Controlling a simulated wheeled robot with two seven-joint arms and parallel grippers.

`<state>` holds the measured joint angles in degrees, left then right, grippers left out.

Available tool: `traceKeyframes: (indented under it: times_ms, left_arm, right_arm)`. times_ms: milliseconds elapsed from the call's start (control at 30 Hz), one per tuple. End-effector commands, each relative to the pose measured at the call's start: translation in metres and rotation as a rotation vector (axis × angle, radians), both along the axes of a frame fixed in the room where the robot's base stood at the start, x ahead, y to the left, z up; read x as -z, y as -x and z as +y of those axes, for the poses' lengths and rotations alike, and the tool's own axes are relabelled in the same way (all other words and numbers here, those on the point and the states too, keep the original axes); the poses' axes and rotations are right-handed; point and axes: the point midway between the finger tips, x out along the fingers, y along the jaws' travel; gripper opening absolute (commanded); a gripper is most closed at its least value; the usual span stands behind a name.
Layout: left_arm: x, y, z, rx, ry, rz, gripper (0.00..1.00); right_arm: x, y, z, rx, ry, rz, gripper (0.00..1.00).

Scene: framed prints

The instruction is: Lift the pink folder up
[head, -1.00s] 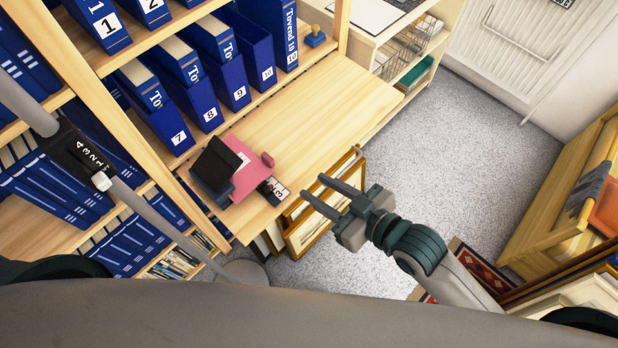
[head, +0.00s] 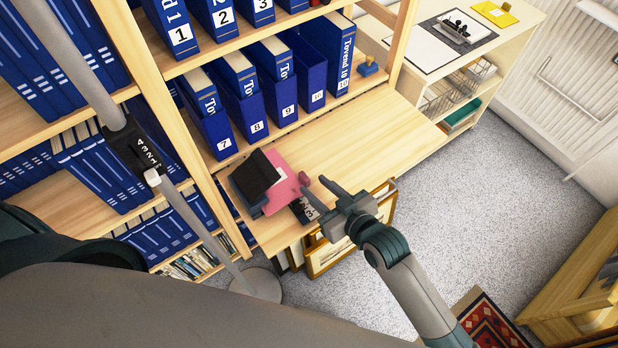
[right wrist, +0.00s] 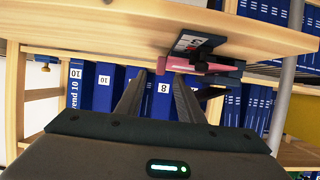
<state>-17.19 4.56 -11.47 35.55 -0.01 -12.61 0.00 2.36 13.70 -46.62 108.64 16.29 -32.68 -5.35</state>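The pink folder (head: 285,190) lies on the wooden shelf board near its left front edge, partly covered by a dark box-like object (head: 256,174). In the right wrist view the folder (right wrist: 179,63) shows edge-on by one fingertip, against the board. My right gripper (head: 314,186) is open, its two fingers pointing at the folder from the right. I see nothing between the fingers, and contact with the folder cannot be told. A dark item with pale digits (head: 303,210) lies at the folder's front side. My left gripper is not in view.
Numbered blue binders (head: 240,105) stand on the shelf behind. The board's right part (head: 375,130) is clear. Framed pictures (head: 335,250) lean below the front edge. A grey pole (head: 185,205) stands at the left. Floor is open to the right.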

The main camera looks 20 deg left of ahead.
Motion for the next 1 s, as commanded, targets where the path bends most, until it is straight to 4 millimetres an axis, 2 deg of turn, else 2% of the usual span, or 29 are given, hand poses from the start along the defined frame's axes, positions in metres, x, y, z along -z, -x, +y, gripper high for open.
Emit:
traceKeyframes:
  times_ms: [100, 300, 733, 767, 800, 900, 1000]
  left_arm:
    - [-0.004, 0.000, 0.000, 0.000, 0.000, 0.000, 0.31]
    - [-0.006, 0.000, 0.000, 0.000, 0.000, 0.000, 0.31]
    - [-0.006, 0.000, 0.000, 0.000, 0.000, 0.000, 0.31]
    - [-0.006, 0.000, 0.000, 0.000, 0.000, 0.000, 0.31]
    - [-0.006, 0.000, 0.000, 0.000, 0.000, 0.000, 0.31]
    - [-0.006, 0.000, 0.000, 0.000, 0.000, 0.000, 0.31]
    - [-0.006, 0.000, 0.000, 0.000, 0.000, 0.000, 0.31]
  right_arm:
    - [0.005, -0.010, 0.014, 0.000, -0.001, -0.001, 0.34]
    - [0.013, -0.021, 0.027, -0.001, -0.002, 0.000, 0.34]
    - [0.016, -0.024, 0.032, -0.001, 0.000, 0.000, 0.34]
    - [0.016, -0.024, 0.032, -0.001, 0.000, 0.000, 0.30]
    - [0.016, -0.024, 0.032, -0.001, 0.000, 0.000, 0.20]
    - [0.016, -0.024, 0.032, 0.000, 0.000, 0.000, 0.00]
    - [0.016, -0.024, 0.031, 0.000, 0.000, 0.000, 0.00]
